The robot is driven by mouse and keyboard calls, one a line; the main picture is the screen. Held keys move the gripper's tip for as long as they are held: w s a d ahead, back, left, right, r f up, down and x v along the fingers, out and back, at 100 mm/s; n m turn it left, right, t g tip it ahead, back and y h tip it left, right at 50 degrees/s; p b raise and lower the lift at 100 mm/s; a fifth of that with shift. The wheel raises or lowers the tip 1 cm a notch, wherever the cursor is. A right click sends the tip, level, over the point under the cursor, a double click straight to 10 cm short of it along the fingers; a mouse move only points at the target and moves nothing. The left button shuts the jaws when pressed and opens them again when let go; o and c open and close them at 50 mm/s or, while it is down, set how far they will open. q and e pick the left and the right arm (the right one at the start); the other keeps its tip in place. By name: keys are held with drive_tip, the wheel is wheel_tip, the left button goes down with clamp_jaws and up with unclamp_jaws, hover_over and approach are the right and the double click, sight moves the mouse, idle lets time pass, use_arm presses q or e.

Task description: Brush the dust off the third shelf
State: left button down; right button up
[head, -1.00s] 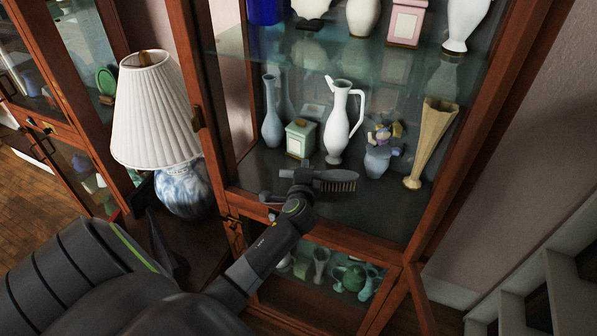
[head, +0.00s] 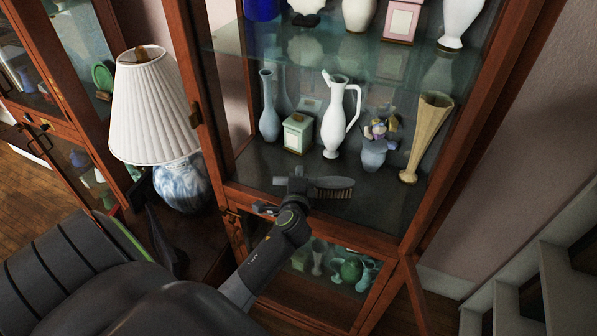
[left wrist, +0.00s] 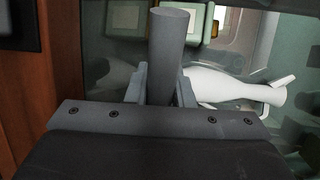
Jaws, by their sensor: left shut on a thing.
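My left gripper (head: 297,184) is shut on the handle of a dark grey brush (head: 330,187). In the head view the brush lies level over the front part of the shelf (head: 255,180), bristles toward the viewer and downward. Whether the bristles touch the shelf I cannot tell. No dust is clear to see. In the left wrist view the brush's grey round handle (left wrist: 168,55) stands between the fingers (left wrist: 163,88). My right gripper is not in view.
Behind the brush stand a blue vase (head: 269,108), a green box (head: 297,133), a white jug (head: 337,117), a small vase with flowers (head: 374,150) and a tall beige vase (head: 427,137). The cabinet's wooden posts flank the opening. A lamp (head: 152,105) stands at left.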

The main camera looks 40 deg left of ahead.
use_arm(q)
drive_tip(key=shift+s+d+r, duration=0.1)
drive_tip(key=shift+s+d, duration=0.05)
drive_tip(key=shift+s, duration=0.45)
drive_tip(key=shift+s+d, duration=0.1)
drive_tip(key=shift+s, duration=0.45)
drive_tip(key=shift+s+d+f+p, duration=0.1)
drive_tip(key=shift+s+d+p, duration=0.1)
drive_tip(key=shift+s, duration=0.6)
drive_tip(key=shift+s+d+f+p, duration=0.1)
drive_tip(key=shift+s+d, duration=0.1)
drive_tip(key=shift+s, duration=0.6)
wheel_tip(320, 180, up, 6)
drive_tip(key=p, duration=0.5)
drive_tip(key=shift+p, duration=0.4)
drive_tip(key=shift+w, duration=0.1)
wheel_tip(320, 180, up, 3)
drive_tip(key=shift+r+p, duration=0.1)
drive_tip(key=shift+p, duration=1.05)
